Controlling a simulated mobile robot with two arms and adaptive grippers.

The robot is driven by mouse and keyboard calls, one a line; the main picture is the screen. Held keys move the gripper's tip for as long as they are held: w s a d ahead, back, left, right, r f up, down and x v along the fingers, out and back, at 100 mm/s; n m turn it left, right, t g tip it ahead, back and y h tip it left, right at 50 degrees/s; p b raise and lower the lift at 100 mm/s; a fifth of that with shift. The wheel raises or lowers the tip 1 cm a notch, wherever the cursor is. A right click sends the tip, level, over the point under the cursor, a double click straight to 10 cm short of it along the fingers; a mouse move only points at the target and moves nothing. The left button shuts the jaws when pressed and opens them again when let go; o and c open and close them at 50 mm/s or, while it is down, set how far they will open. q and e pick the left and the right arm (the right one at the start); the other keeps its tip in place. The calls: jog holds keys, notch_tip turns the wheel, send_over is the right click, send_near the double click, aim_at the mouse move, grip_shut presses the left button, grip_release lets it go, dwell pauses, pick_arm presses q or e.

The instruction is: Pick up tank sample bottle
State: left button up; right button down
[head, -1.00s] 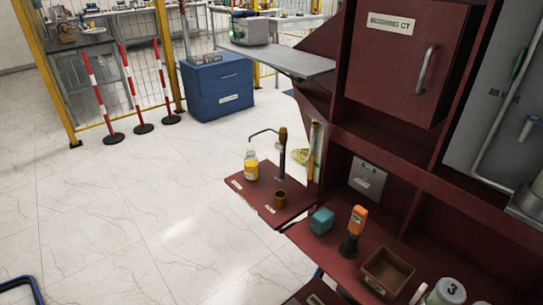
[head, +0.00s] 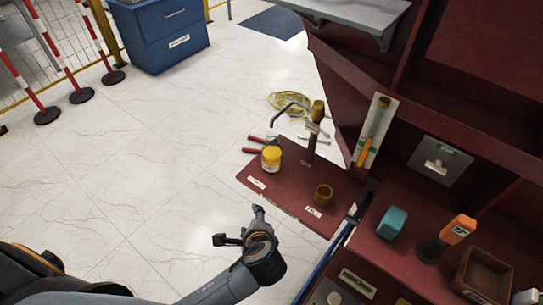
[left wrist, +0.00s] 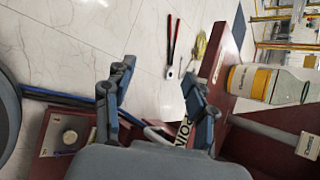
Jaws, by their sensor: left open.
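The tank sample bottle (head: 271,158) has a yellow top in the head view and stands on the dark red side shelf (head: 290,190). In the left wrist view the bottle (left wrist: 270,83) shows a clear glass part, a yellow part and a label, to the right of my fingers. My left gripper (head: 238,226) is open and empty, in front of and left of the shelf, apart from the bottle. Its two spread fingers show in the left wrist view (left wrist: 157,75). My right gripper is not in view.
The floor left of the shelf is clear.

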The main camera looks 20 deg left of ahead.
pick_arm(q)
notch_tip(320, 180, up, 6)
jog(key=w+d+m+t+y, duration=0.1)
jog(key=w+m+t, duration=0.2)
jog(key=m, duration=0.1)
jog(key=m+t+y, duration=0.2)
jog(key=m+t, duration=0.3)
jog(key=m, duration=0.4)
send_near(273, 145)
jog(key=x, duration=0.6)
jog(key=shift+w+a+r, duration=0.15)
jog(key=shift+w+a, duration=0.05)
jog(key=shift+a, duration=0.1)
jog(key=x, duration=0.5)
jog(key=shift+w+d, duration=0.1)
jog(key=shift+c, duration=0.4)
grip_shut()
